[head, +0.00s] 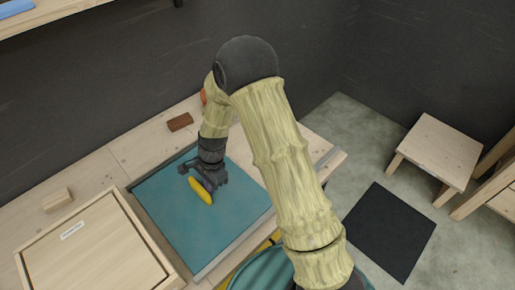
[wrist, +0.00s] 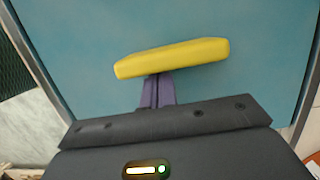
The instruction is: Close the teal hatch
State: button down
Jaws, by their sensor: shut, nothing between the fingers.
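The teal hatch (head: 222,220) is a flat square panel with grey edges, set in the wooden bench top. It looks flat or nearly flat; I cannot tell if it sits fully flush. A yellow bar-shaped handle (head: 201,191) is on its upper middle part. In the wrist view the teal hatch (wrist: 245,100) fills most of the background, with the yellow handle (wrist: 172,57) across the middle. My gripper (wrist: 157,92) is shut, its fingertips close against or just beside the handle, not around it. In the head view my gripper (head: 205,178) is over the panel and partly hides it.
A wooden box lid with a label (head: 90,245) lies left of the hatch. A small wooden block (head: 57,199) and a brown block (head: 180,122) sit on the bench (head: 125,155). A wooden stool (head: 435,150) and black mat (head: 388,230) are on the floor at right.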

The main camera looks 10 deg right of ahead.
jog(key=w+d, duration=0.2)
jog(key=d, duration=0.1)
jog(key=shift+d+p, duration=0.15)
jog(key=shift+p, duration=0.25)
jog(key=v, duration=1)
jog(key=shift+b, duration=0.45)
jog(key=shift+w+d, duration=0.1)
jog(key=shift+w, duration=0.05)
jog(key=s+d+r+n+t+h, duration=0.1)
jog(key=s+d+r+n+t, duration=0.1)
jog(key=s+d+r+n, duration=0.2)
jog(key=s+d+r+n+t+h+p, duration=0.1)
jog(key=s+d+r+n+t, duration=0.1)
jog(key=s+d+r+n, duration=0.3)
jog(key=s+d+n, duration=0.2)
jog(key=s+d, duration=0.2)
jog(key=shift+s+d+n+p, duration=0.2)
jog(key=shift+s+n+p, duration=0.1)
jog(key=shift+s+n, duration=0.1)
